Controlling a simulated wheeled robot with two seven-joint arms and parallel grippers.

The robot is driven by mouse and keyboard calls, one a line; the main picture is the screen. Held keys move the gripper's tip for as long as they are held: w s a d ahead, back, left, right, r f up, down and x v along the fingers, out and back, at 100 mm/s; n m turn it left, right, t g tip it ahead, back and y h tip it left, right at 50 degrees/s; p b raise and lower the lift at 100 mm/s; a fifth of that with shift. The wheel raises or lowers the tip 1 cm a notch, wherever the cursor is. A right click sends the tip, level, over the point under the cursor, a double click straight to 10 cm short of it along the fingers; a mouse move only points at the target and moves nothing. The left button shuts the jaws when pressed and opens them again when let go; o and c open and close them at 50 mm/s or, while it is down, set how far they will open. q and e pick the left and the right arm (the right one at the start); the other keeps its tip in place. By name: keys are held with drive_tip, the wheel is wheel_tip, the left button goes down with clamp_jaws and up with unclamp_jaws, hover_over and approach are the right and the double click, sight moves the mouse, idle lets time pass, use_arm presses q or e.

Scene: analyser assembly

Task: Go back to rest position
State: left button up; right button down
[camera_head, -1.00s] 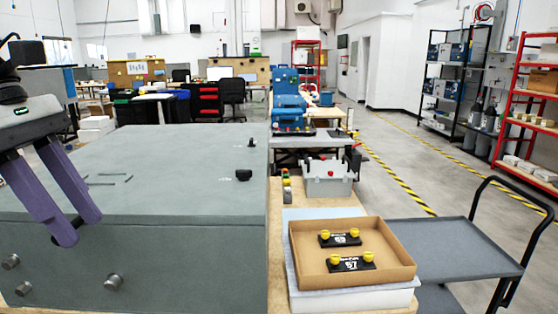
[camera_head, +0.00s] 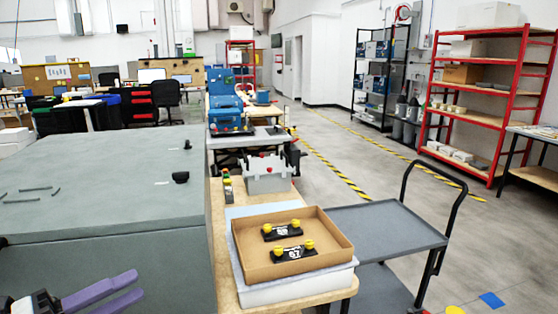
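My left gripper (camera_head: 112,292) shows at the bottom left in the head view, low in front of the grey cabinet (camera_head: 108,262). Its two purple fingers point right and stand apart with nothing between them. My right gripper is not in view. Two black parts with yellow knobs, a far one (camera_head: 281,231) and a near one (camera_head: 293,253), lie in the open cardboard box (camera_head: 339,246).
The box stands on a white base on the wooden bench (camera_head: 226,299). A grey cart (camera_head: 386,236) with a black handle stands to the right. A grey fixture (camera_head: 268,178) is behind the box. Red shelving (camera_head: 488,123) is at the back right. The floor between is mostly clear.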

use_arm(q)
drive_tip(key=s+d+f+n+y, duration=0.2)
drive_tip(key=s+f+n+y, duration=0.1)
drive_tip(key=f+n, duration=0.5)
drive_tip(key=s+d+f+n+g+y, duration=0.1)
drive_tip(key=s+f+n+y, duration=0.4)
drive_tip(key=f, duration=0.6)
drive_tip(key=s+d+f+n+y, duration=0.2)
drive_tip(key=f+n, duration=0.7)
drive_tip(key=s+d+f+n+g, duration=0.4)
drive_tip(key=s+d+f, duration=0.3)
drive_tip(key=s+d, duration=0.1)
drive_tip(key=shift+s+d+f, duration=0.15)
drive_tip(key=shift+s, duration=0.45)
drive_tip(key=shift+w, duration=0.15)
